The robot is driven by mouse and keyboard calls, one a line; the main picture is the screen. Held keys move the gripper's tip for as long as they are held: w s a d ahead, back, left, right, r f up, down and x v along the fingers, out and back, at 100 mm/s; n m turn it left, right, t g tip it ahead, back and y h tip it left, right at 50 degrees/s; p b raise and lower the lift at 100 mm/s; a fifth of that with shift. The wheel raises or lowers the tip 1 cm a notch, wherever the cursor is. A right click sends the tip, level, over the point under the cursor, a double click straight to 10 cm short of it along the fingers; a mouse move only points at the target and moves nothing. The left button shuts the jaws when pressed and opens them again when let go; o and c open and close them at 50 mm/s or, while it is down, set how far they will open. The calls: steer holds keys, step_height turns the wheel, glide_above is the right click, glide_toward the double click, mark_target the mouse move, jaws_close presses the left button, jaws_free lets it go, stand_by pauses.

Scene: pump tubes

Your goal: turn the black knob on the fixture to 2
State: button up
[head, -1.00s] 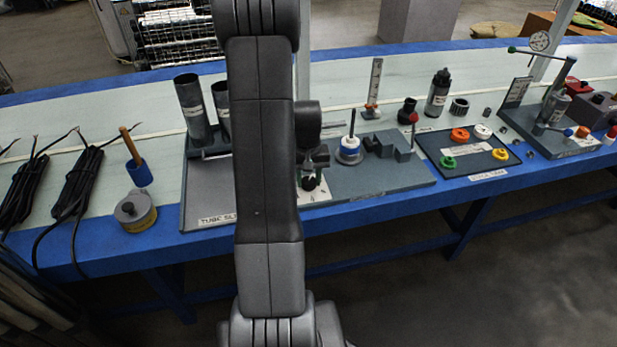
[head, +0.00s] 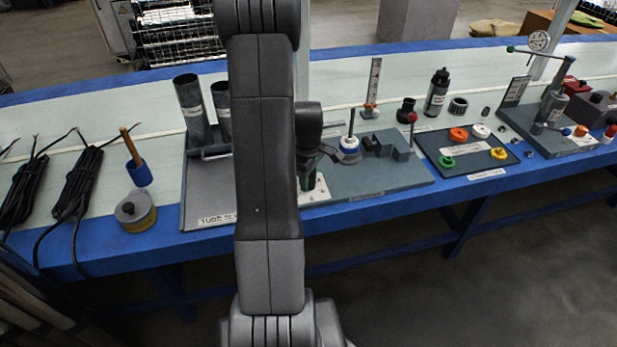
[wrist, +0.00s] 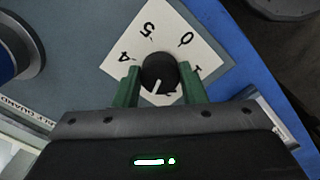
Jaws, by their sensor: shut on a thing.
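The black knob (wrist: 160,72) sits on a white square dial plate (wrist: 150,42) in the wrist view. The numbers 4, 5, 0 and 1 show around it, with part of a mark like a 2 below it. Its white pointer line points down and slightly left, just left of that mark. The plate's lower-left part is hidden by my gripper. My gripper (wrist: 160,80) has its green fingers on either side of the knob, shut on it. In the head view, the dial plate (head: 320,191) shows partly beside my arm, and the knob is hidden.
The grey fixture board (head: 385,181) holds a blue-and-white ringed post (head: 350,145) and grey stepped blocks (head: 395,146) right of the dial. Two upright tubes (head: 191,108) stand to the left. The bench's blue front edge (head: 400,198) runs close by.

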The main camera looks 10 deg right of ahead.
steer(key=n, duration=0.4)
steer(key=shift+w+n, duration=0.1)
steer(key=shift+n, duration=1.7)
steer(key=o, duration=1)
steer(key=r+p, duration=0.1)
steer(key=r, duration=0.6)
steer(key=r+p, duration=0.1)
steer(key=r, duration=0.6)
steer(key=shift+s, duration=0.2)
steer(key=shift+f, duration=0.1)
step_height(320, 180, down, 14)
steer(key=shift+w+r+b, duration=0.1)
steer(key=shift+w+b, duration=0.05)
steer(key=shift+b, duration=0.8)
